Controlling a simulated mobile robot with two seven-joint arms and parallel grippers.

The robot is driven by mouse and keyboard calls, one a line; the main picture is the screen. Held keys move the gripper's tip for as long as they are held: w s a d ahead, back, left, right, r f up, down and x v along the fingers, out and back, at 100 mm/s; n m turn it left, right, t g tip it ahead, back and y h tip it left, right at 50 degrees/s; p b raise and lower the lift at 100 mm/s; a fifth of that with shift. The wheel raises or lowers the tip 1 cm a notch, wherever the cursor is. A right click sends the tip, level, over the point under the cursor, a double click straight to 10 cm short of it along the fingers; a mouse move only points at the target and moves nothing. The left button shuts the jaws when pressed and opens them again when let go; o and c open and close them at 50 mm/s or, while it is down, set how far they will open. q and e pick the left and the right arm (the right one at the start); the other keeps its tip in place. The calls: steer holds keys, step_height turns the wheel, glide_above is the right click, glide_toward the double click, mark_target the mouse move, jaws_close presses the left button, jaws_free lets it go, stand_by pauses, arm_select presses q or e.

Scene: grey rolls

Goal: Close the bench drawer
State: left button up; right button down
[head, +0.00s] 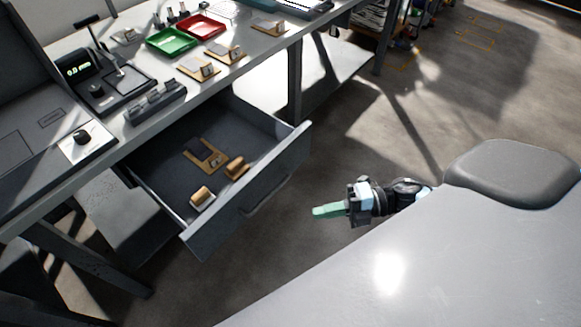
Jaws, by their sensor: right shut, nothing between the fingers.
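The bench drawer (292,158) is pulled out from under the bench top, its grey front facing the lower right. A bar handle (266,196) runs along that front. Inside lie a dark piece on a tan base (207,156) and two small tan-brown blocks, one at the front left (201,198) and one nearer the front (237,167). My right gripper (318,212) is shut and empty, to the right of the drawer front and apart from it, with its green fingers pointing left. My left gripper is not in view.
The bench top (222,73) holds a green tray (167,41), a red tray (201,27), several small wooden-based pieces and a gauge with a display (75,68). Bench legs (295,85) stand behind the drawer. Open floor lies between the drawer front and my gripper.

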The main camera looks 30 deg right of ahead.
arm_select(q)
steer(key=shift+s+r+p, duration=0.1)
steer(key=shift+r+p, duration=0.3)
steer(key=shift+p, duration=0.1)
arm_select(e)
steer(key=w+d+x, duration=0.1)
steer(key=w+x, duration=0.1)
steer(key=x, duration=1)
steer(key=shift+w+f, duration=0.2)
steer(key=shift+w, duration=0.15)
steer(key=shift+a, duration=0.1)
